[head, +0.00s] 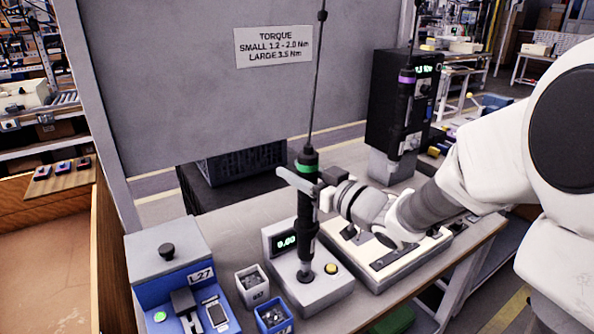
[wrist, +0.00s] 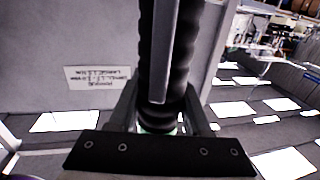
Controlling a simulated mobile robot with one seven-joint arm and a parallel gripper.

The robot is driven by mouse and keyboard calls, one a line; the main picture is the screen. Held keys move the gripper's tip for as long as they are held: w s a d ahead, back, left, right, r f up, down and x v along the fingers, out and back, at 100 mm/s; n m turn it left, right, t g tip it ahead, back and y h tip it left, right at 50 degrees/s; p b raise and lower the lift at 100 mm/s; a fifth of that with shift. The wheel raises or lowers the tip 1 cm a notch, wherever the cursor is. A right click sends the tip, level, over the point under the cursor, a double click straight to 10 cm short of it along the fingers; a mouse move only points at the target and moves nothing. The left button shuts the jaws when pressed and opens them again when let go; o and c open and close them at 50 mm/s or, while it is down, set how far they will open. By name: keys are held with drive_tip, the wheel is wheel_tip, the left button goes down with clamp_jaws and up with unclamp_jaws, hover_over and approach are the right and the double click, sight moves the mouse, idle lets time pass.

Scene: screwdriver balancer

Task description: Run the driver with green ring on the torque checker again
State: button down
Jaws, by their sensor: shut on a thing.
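The driver with the green ring (head: 306,225) is black and hangs upright from a cable. My gripper (head: 308,184) is shut on its upper body, just below the green ring. The driver's lower end is at the round socket on top of the torque checker (head: 328,292); I cannot tell whether it is fully seated. The checker is a light grey box with a yellow button and a green display (head: 285,242) that seems to read 0.00. In the wrist view the driver's dark ribbed body (wrist: 184,60) stands between my fingers, with a grey bar partly covering it.
A driver with a purple ring (head: 405,95) hangs by a black unit at the back right. Small bins (head: 253,286) and a blue L27 station (head: 180,285) stand left of the checker. A pale fixture (head: 385,255) lies close on its right. A grey panel (head: 230,110) stands behind.

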drive_tip(key=shift+f, duration=0.35)
drive_tip(key=shift+f+b, duration=0.35)
drive_tip(key=shift+b, duration=0.15)
drive_tip(key=shift+s+f+b, duration=0.15)
drive_tip(key=shift+f+b, duration=0.45)
drive_tip(key=shift+f, duration=0.25)
idle(1.3)
wheel_tip(320, 180, up, 6)
drive_tip(key=p, duration=0.5)
drive_tip(key=shift+r, duration=0.15)
idle(0.4)
